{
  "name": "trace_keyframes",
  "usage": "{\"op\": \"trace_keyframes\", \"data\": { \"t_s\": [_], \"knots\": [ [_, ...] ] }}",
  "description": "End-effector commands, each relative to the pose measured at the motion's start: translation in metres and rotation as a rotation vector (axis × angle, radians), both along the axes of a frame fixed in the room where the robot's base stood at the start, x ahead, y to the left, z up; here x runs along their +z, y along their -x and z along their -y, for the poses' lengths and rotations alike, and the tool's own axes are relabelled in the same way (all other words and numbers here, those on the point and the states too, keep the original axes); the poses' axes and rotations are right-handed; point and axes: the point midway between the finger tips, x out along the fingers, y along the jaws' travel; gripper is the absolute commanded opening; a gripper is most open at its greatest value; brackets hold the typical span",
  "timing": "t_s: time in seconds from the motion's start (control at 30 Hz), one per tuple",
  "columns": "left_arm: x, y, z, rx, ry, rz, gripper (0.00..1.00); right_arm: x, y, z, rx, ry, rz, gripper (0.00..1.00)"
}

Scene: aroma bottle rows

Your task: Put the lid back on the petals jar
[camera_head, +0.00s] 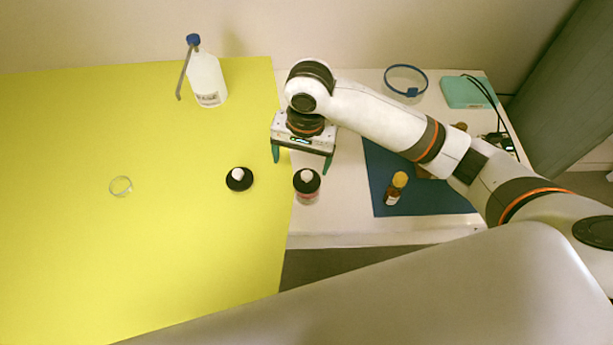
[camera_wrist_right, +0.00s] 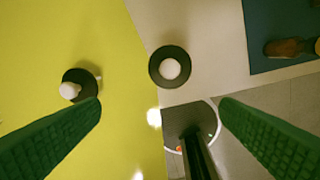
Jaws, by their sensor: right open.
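A black lid with a white knob (camera_head: 239,180) is on the yellow mat; it also shows at left in the right wrist view (camera_wrist_right: 88,80). Another black lid with a white knob (camera_head: 307,181) tops a small glass jar (camera_head: 306,198) with reddish contents, near the mat's right edge; this lid shows near the middle of the right wrist view (camera_wrist_right: 158,70). A clear round glass vessel (camera_head: 120,186) stands farther left. I cannot tell which is the petals jar. My right gripper (camera_head: 301,160) is open and empty, above and just behind the lidded jar. My left gripper is out of view.
A white squeeze bottle with a blue cap (camera_head: 207,82) stands at the back of the yellow mat (camera_head: 70,260). A blue ring (camera_head: 406,68) and teal box (camera_head: 466,93) are behind.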

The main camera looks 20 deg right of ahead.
Motion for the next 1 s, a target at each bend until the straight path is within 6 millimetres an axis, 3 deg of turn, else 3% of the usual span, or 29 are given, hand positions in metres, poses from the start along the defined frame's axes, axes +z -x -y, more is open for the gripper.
{"op": "trace_keyframes", "data": {
  "t_s": [0.17,0.53,1.0],
  "knots": [
    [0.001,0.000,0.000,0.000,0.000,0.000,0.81,0.020,-0.008,0.016,-0.113,0.069,-0.027,0.85],
    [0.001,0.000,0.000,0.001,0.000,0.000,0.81,0.020,-0.008,0.017,-0.130,0.075,-0.031,0.85],
    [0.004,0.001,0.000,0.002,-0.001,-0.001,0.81,-0.044,-0.009,0.017,-0.130,0.075,-0.031,0.85]
  ]
}}
